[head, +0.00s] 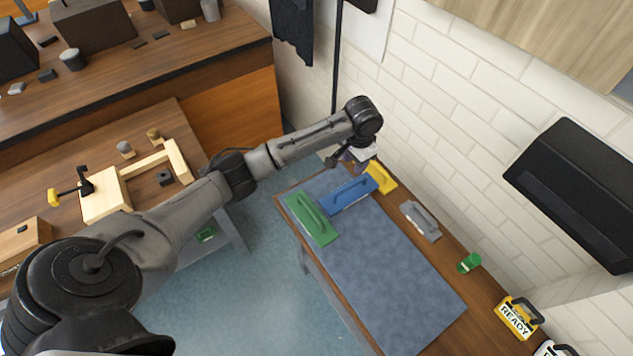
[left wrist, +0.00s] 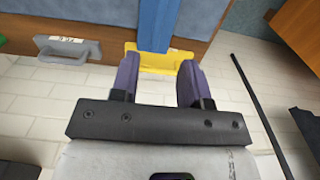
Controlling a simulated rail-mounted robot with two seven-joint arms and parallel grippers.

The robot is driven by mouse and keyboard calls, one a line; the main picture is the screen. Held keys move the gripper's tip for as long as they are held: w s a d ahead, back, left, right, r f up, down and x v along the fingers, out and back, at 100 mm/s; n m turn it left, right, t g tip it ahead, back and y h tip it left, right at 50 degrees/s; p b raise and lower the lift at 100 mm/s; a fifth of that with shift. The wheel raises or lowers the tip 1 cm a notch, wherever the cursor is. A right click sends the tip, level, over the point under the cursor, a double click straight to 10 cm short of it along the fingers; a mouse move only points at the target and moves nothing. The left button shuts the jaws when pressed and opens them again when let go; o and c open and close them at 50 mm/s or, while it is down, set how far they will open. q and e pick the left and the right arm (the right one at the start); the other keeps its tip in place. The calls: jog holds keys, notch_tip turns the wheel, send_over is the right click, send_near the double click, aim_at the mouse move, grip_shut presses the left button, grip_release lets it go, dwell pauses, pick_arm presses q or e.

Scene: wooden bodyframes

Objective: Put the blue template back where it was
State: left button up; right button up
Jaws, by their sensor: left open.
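The blue template (head: 352,196) lies at the far end of the grey-blue mat (head: 385,265), beside the green template (head: 312,218). A yellow template (head: 382,178) lies just beyond it toward the wall. My left gripper (head: 350,158) is over the far end of the bench, near the blue and yellow templates. In the left wrist view its two purple fingers (left wrist: 158,72) are open. The end of the blue template (left wrist: 155,25) overlaps the yellow template (left wrist: 165,60) in that view, just ahead of the gap between the fingers. My right gripper is not in view.
Most of the mat is bare. A wooden frame (head: 150,172) sits on the left bench.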

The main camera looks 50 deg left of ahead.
pick_arm(q)
jog(key=s+d+f+m, duration=0.1)
jog(key=s+d+f, duration=0.3)
jog(key=s, duration=0.1)
jog(key=s+d+f+t, duration=0.1)
jog(key=s+d+f, duration=0.3)
jog(key=s+d, duration=0.1)
jog(key=s+d+f+m+h, duration=0.1)
jog(key=s+d+f, duration=0.3)
jog(key=s, duration=0.3)
jog(key=shift+s+d+m+t, duration=0.25)
jog(key=shift+d+m+t, duration=0.05)
jog(key=shift+d, duration=0.1)
jog(key=s+r+t, duration=0.1)
jog(key=s, duration=0.7)
jog(key=s+r+n+t, duration=0.1)
jog(key=s+r, duration=0.1)
jog(key=s, duration=0.7)
jog(key=shift+s+a+r+n+y, duration=0.2)
jog(key=shift+r+n+y, duration=0.1)
jog(key=shift+y, duration=0.1)
notch_tip(320, 180, up, 27)
jog(key=p, duration=2.6)
jog(key=shift+f+p, duration=0.2)
jog(key=shift+p, duration=0.15)
